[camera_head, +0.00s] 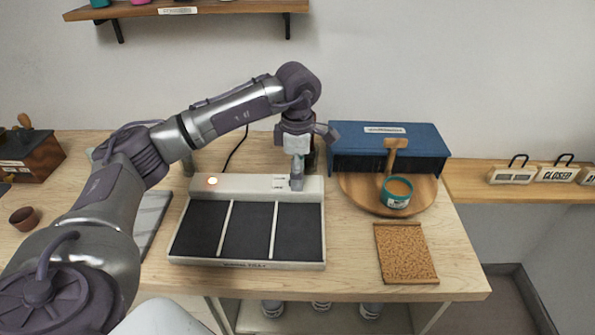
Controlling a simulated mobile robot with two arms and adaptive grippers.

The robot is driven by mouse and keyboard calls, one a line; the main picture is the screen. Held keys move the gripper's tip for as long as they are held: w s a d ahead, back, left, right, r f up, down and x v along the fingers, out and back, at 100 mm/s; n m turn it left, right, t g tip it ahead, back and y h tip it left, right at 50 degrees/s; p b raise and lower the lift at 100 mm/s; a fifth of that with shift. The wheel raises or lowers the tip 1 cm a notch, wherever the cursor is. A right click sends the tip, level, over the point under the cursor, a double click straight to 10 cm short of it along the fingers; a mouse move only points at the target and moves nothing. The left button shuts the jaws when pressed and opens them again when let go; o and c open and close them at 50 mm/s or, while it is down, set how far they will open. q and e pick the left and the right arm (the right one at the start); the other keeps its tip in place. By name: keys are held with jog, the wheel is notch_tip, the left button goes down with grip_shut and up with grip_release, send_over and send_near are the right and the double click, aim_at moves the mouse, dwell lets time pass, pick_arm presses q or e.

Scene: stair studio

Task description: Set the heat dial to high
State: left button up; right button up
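A warming tray (175,258) with dark panels split by light strips lies on the wooden table. Its pale control panel (240,183) runs along the back edge, with a glowing orange light at the left and small markings near the right. My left gripper (297,183) points down at the right part of this panel, right beside the markings. The heat dial cannot be made out; the gripper covers that spot. The fingers are small and I cannot tell whether they are apart or closed on the dial. My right gripper is not in view.
A dark cable (236,150) runs behind the panel.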

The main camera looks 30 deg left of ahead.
pick_arm(q)
jog(key=shift+r, duration=0.15)
notch_tip(320, 180, up, 12)
dwell(0.5)
jog(key=shift+f, duration=0.2)
